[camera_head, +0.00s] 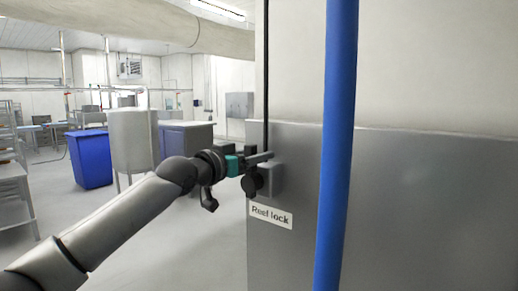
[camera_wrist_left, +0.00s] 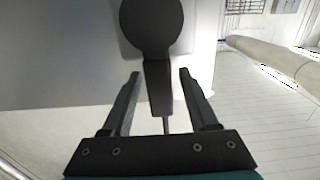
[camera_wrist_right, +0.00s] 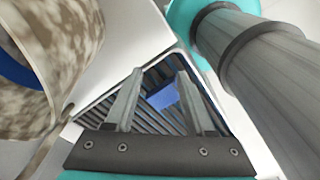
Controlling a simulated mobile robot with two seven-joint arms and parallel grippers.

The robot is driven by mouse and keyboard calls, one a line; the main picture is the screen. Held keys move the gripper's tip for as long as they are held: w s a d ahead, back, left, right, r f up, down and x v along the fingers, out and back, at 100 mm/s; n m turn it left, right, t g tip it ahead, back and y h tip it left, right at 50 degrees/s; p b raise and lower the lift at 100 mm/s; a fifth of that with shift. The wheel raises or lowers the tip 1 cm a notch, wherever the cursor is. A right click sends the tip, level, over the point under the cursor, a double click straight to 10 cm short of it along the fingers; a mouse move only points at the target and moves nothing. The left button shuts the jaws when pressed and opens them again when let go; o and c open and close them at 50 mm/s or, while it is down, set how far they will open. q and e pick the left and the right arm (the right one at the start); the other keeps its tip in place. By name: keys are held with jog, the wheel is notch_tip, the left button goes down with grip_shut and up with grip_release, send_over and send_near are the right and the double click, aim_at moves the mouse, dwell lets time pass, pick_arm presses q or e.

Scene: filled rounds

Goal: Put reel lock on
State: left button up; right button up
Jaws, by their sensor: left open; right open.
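The reel lock (camera_head: 252,184) is a dark round knob on a small grey box at the left edge of a steel panel. A white label (camera_head: 270,217) reading "Reel lock" is below it. In the left wrist view the lock shows as a dark disc (camera_wrist_left: 152,24) with a lever (camera_wrist_left: 158,88) reaching down between the fingers. My left gripper (camera_head: 264,158) is open at the lock, one finger on each side of the lever, with gaps visible. My right gripper (camera_wrist_right: 159,74) is open and empty; it is not in the head view.
A blue vertical pole or hose (camera_head: 338,140) stands in front of the panel (camera_head: 430,210). A blue bin (camera_head: 90,158) and a round tank (camera_head: 131,140) stand farther back. In the right wrist view, a speckled cylinder (camera_wrist_right: 80,45) is at left, above a slatted surface (camera_wrist_right: 150,108).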

pick_arm(q)
jog(key=shift+x, duration=0.8)
grip_shut()
dwell(1.0)
